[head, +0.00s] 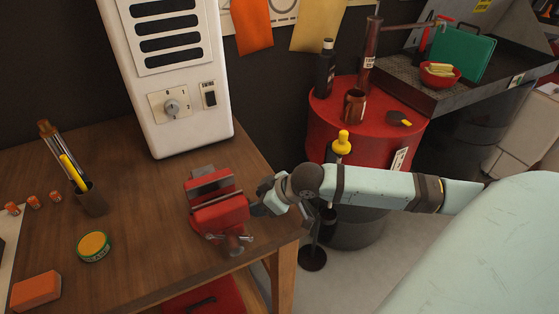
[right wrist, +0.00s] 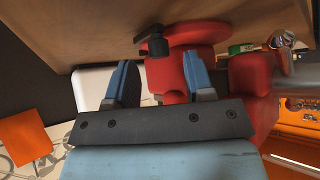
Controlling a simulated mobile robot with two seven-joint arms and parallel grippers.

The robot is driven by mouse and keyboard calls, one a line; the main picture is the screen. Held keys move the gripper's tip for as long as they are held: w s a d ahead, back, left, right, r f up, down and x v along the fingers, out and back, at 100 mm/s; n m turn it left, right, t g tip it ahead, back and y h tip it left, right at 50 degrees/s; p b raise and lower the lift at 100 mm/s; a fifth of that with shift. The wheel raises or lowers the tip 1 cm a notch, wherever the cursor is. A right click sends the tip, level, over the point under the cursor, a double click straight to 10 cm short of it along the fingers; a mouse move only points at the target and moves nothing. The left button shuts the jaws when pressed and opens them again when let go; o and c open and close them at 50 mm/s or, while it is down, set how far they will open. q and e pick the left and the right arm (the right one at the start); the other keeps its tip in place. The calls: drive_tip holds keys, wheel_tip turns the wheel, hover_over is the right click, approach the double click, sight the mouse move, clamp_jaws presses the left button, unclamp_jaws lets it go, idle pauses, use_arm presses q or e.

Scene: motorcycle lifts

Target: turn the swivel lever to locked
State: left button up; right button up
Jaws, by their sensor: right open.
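The red bench vise (head: 222,214) stands on the wooden table near its right edge. In the right wrist view, which is tilted with the table at the top, a black swivel lever (right wrist: 152,41) sticks out at the red round base (right wrist: 198,33) of the vise. My right gripper (head: 262,198) is at the right side of the vise. Its two blue fingers (right wrist: 160,82) are apart, with the lever a little beyond them and roughly between them; contact cannot be told. In the head view the gripper hides the lever. My left gripper is not in view.
A white heater-like box (head: 180,100) stands behind the vise. A pen cup (head: 92,200), a round green tin (head: 93,246) and an orange block (head: 36,291) lie left on the table. A red drum (head: 368,120) stands right of the table.

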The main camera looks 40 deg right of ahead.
drive_tip(key=v, duration=1.1)
drive_tip(key=shift+r, duration=0.1)
drive_tip(key=s+a+f+m+g+h, duration=0.2)
drive_tip(key=s+a+f, duration=0.2)
drive_tip(key=s+f, duration=0.3)
drive_tip(key=s+a+f+m+g+h, duration=0.2)
drive_tip(key=s+a+f, duration=0.25)
drive_tip(key=s, duration=0.45)
drive_tip(key=w+a+f+t+y+p, duration=0.2)
drive_tip(key=w+a+f+t+p, duration=0.4)
drive_tip(key=f+t, duration=0.1)
drive_tip(key=shift+a+n+y, duration=0.25)
drive_tip(key=shift+n+y, duration=0.05)
drive_tip(key=shift+n, duration=0.1)
drive_tip(key=shift+f, duration=0.15)
drive_tip(key=shift+c, duration=0.5)
drive_tip(key=shift+a, duration=0.1)
